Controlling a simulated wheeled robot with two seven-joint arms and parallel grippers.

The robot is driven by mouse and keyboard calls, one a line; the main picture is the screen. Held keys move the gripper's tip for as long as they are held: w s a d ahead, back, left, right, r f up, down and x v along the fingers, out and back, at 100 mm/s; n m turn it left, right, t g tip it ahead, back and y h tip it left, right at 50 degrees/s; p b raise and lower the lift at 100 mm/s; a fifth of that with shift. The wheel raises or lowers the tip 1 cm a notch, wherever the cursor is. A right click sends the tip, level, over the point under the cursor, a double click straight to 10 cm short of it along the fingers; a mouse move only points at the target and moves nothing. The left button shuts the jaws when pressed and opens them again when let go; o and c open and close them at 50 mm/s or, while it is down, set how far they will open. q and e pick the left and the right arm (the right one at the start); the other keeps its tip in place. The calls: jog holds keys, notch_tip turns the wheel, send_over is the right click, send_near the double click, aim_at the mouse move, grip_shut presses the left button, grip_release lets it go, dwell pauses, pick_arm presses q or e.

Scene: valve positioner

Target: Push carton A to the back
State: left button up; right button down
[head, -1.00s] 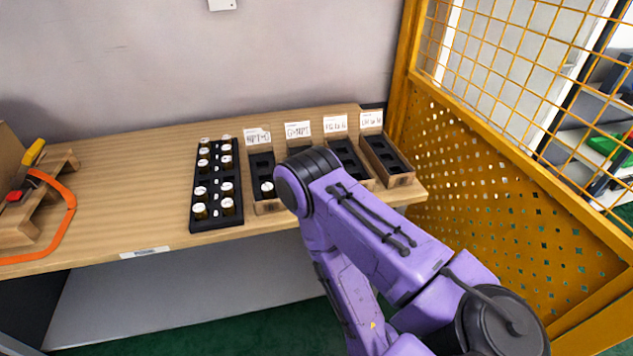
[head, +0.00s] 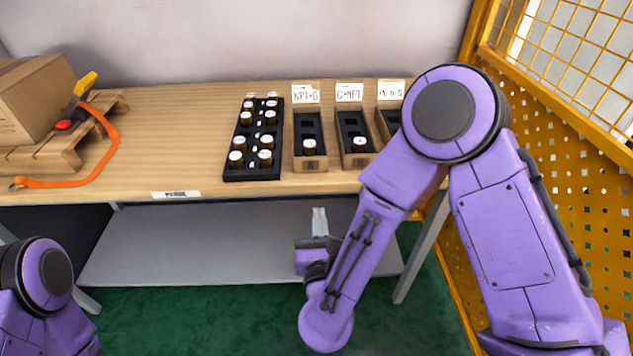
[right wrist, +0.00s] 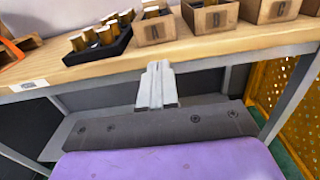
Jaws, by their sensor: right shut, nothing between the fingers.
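Carton A (head: 310,164) is a small brown open-front box with a black insert and a tall back card reading NPT-G. It stands near the table's front edge, with one white-capped vial in its front part. In the right wrist view its front, marked A (right wrist: 155,31), faces me, just above and beyond the fingertips. My right gripper (head: 319,212) is shut and empty. It is in front of the table and below its top, apart from carton A. The fingers also show in the right wrist view (right wrist: 157,72). Only my left arm shows, at lower left; its gripper is out of view.
A black vial rack (head: 254,140) stands just left of carton A. A second carton (head: 357,158) stands close on its right, with another beyond, partly behind my right arm. A pallet with a box (head: 35,98) and an orange strap are at left. Yellow mesh fencing (head: 545,140) bounds the right.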

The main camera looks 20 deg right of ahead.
aim_at(314, 168)
jog(key=p+x, duration=0.4)
jog(key=x, duration=0.9)
jog(key=shift+w+d+f, duration=0.1)
jog(key=shift+w, duration=0.05)
jog(key=shift+w+f+b, duration=0.15)
jog(key=shift+w+b, duration=0.15)
jog(key=shift+b, duration=0.1)
jog(key=shift+b+x, duration=0.6)
jog(key=shift+x, duration=0.6)
jog(key=shift+w+d, duration=0.15)
jog(key=shift+w, duration=0.1)
jog(key=shift+s, duration=0.15)
